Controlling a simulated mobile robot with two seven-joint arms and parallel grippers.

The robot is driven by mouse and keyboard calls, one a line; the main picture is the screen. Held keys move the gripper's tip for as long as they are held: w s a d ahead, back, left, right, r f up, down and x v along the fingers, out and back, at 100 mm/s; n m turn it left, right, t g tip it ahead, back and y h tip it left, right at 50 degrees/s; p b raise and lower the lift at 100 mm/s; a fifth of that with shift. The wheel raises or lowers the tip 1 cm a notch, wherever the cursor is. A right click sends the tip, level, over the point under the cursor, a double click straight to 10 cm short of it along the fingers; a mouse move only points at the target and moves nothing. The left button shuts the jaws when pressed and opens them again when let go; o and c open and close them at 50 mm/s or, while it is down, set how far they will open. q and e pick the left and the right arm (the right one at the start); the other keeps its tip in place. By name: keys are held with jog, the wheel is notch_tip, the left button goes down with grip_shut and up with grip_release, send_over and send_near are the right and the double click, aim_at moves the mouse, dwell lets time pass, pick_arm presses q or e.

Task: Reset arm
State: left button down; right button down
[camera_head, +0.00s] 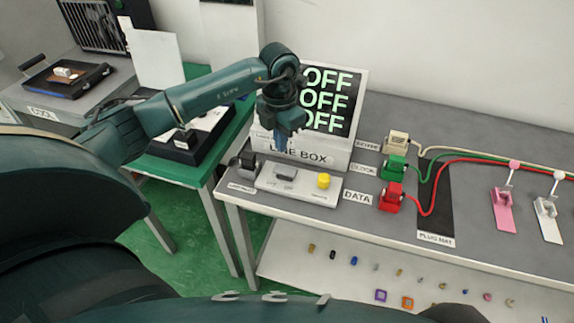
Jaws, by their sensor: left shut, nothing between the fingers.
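My left arm reaches in from the left, bent at the elbow. My left gripper (280,143) points down, shut and empty, in front of the lower left part of the line box (307,153). It hides part of the box's screen and label. The screen (330,100) reads OFF on three lines. Below the gripper lies a grey panel (298,188) with a grey switch (285,173) and a yellow knob (323,181). I cannot tell whether the gripper touches the box. My right gripper is not in view.
Right of the box stand white, green (393,167) and red (391,197) plugs, with cables crossing a black plug mat (436,205). Pink (503,209) and white (547,219) lever fixtures stand farther right. A lower shelf (310,280) holds small parts. A green table (172,168) is behind my arm.

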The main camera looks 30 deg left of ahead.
pick_arm(q)
jog(key=shift+f, duration=0.1)
dwell(0.3)
